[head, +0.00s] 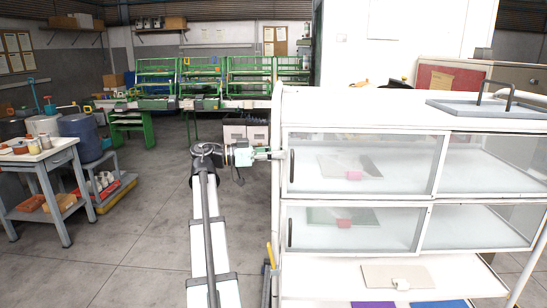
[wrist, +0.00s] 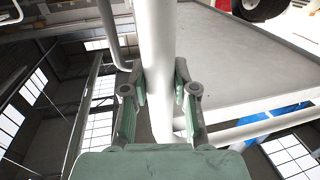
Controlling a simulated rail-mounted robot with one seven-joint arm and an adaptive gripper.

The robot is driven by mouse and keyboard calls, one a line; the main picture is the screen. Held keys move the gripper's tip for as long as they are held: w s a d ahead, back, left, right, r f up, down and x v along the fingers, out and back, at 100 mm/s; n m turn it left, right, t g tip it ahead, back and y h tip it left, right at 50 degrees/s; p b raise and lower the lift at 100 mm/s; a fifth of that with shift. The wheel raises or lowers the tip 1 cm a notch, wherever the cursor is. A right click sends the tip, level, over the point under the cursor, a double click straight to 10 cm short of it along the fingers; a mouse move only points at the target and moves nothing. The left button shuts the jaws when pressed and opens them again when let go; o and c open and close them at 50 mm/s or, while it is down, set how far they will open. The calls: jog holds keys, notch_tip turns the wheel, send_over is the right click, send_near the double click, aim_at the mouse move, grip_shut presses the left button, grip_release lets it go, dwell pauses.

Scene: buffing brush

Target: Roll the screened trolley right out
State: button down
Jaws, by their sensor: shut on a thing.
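The screened trolley (head: 370,106) is white and fills the right side of the head view. Its front has clear sliding screens in two rows, with pinkish-red items behind them. Below is an open shelf with a beige board, a purple piece and a blue piece. My green gripper (head: 272,154) is at the trolley's left end, at the upright frame tube. In the wrist view, my gripper (wrist: 160,82) has a finger on each side of a white tube (wrist: 158,35) of the trolley and is shut on it. The fingertips are partly hidden by the tube.
A grey tray with a handle (head: 490,108) lies on the trolley's top. A blue barrel (head: 82,137) and a side table (head: 45,165) stand at the left. Green-framed benches (head: 225,75) line the back. Grey floor (head: 140,215) between them and the trolley is open.

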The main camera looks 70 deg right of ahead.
jog(key=shift+w+a, duration=0.1)
jog(key=shift+w, duration=0.05)
jog(key=c, duration=0.9)
grip_release()
jog(key=v, duration=1.2)
